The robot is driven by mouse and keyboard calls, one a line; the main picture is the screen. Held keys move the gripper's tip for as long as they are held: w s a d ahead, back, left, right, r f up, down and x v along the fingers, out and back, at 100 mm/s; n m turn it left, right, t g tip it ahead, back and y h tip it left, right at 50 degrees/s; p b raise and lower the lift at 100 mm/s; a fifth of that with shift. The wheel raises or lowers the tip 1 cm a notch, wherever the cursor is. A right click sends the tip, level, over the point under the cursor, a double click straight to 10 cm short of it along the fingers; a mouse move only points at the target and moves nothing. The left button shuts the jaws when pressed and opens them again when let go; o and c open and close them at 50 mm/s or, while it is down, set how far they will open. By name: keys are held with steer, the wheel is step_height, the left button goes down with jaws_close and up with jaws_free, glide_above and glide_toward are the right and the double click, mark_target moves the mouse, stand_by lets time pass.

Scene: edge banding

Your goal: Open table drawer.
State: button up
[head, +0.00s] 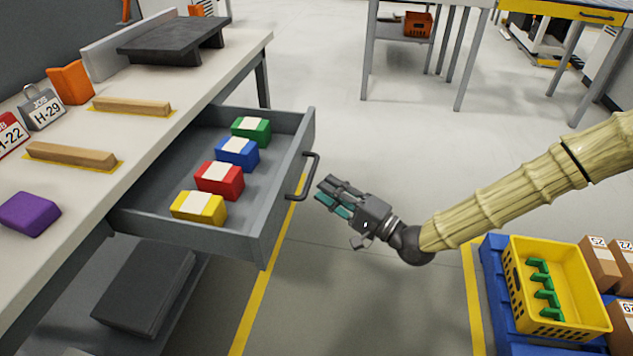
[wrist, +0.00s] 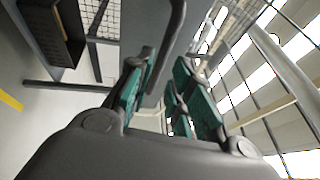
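The grey table drawer (head: 283,190) stands pulled out from under the worktable (head: 238,62) in the head view. Its dark bar handle (head: 304,178) is on the front panel. Inside lie a green block (head: 251,130), a blue block (head: 237,153), a red block (head: 219,180) and a yellow block (head: 199,207). My gripper (head: 334,196) is just right of the handle, apart from it, with its fingers pointing toward it. In the wrist view my gripper (wrist: 160,95) has its fingers apart with nothing between them. The handle (wrist: 176,35) shows beyond the fingers there.
A purple block (head: 29,213), wooden bars (head: 72,154) and a dark stand (head: 172,42) are on the worktable. A yellow crate (head: 514,284) on a blue pallet stands at the lower right. The floor between drawer and crate is clear.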

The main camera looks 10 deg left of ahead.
steer(key=v, duration=0.6)
stand_by(0.3)
steer(key=s+d+f+n+g+h, duration=0.1)
steer(key=s+d+f+h, duration=0.2)
steer(key=f, duration=0.6)
steer(key=s+d+f+g+h, duration=0.1)
steer(key=s+f+h, duration=0.2)
steer(key=s+f, duration=0.35)
steer(key=s+d+f+n+g+h, duration=0.1)
steer(key=s+d+f+h, duration=0.2)
steer(key=f, duration=0.7)
steer(key=s+d+f+n+g+h, duration=0.2)
steer(key=s+d+f+g+h, duration=0.25)
steer(key=s+d+f, duration=0.5)
steer(key=s+d+n+g+h, duration=0.2)
steer(key=s+d+h, duration=0.2)
steer(key=s+d, duration=0.45)
step_height(320, 180, up, 18)
steer(key=a+p, duration=0.2)
steer(key=p, duration=1.5)
steer(key=shift+s+p, duration=0.35)
steer(key=shift+p, duration=0.05)
